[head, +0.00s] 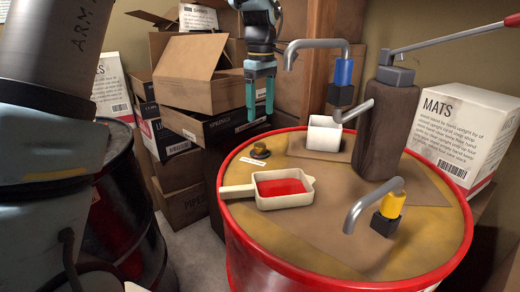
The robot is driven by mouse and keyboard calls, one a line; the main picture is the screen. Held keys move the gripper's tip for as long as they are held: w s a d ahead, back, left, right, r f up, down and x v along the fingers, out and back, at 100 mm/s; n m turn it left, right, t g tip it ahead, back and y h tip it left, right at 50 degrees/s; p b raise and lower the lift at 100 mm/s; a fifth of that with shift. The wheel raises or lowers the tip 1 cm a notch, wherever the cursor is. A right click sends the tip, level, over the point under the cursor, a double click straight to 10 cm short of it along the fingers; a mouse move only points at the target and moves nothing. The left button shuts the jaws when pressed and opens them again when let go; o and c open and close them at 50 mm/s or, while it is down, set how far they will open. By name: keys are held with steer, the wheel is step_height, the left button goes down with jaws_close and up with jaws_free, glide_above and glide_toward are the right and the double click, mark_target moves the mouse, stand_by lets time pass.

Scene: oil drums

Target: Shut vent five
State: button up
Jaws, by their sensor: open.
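A small dark brass-coloured vent cap (260,149) sits on the top of the red-rimmed drum (330,276), near its far left edge. A small white label (252,162) lies just in front of it, too small to read, so I cannot tell the vent's number. My gripper (261,116) hangs with its teal fingers pointing down, above and beyond the vent cap in the picture. The fingers are apart, with nothing between them. They touch nothing that I can see.
A white pan (285,188) of red liquid stands close in front of the vent. A white cup (325,133), a blue-handled tap (343,72), a yellow-handled tap (393,205) and a tall pump (385,132) crowd the right. Cardboard boxes (190,72) stack behind; a dark drum (125,215) stands left.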

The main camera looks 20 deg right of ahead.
mark_target(260, 146)
step_height(260, 146, down, 10)
steer(key=shift+a+f+p, duration=0.1)
steer(key=shift+f+p, duration=0.05)
steer(key=shift+p, duration=0.5)
jaws_close()
stand_by(0.3)
